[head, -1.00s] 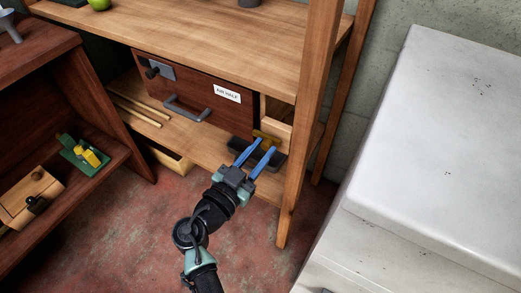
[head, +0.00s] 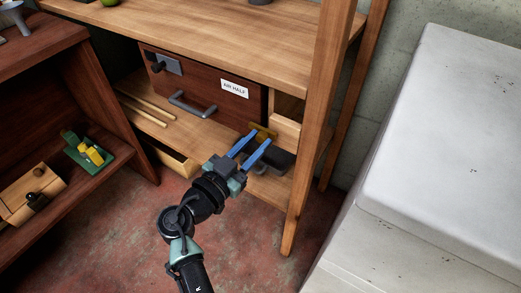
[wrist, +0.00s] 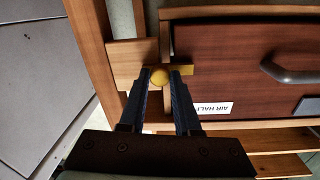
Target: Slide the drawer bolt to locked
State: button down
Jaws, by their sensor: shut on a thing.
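The drawer (head: 205,82) is dark red-brown, with a grey handle and a white label. It looks shut. The brass-yellow bolt (head: 263,130) lies at its lower right corner in the head view. In the wrist view the bolt (wrist: 186,70) is a short bar with a round knob (wrist: 160,77), and one end overlaps the drawer's edge. My gripper (head: 260,139) has its blue fingers on either side of the knob, shut on it; the fingers also show in the wrist view (wrist: 160,84). Whether the bar's end sits in a keeper is hidden.
A wooden post (head: 318,130) stands close right of my gripper. A dark grey block (head: 272,160) lies on the shelf below it. A large white cabinet (head: 450,140) fills the right side. A brown shelf unit (head: 110,100) stands at left. The red floor between is clear.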

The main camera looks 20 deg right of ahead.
jog(key=shift+w+a, duration=0.15)
jog(key=shift+a, duration=0.1)
jog(key=c, duration=0.8)
grip_release()
jog(key=shift+o, duration=1)
jog(key=p+v, duration=0.1)
jog(key=v, duration=1.2)
jog(key=shift+d, duration=0.1)
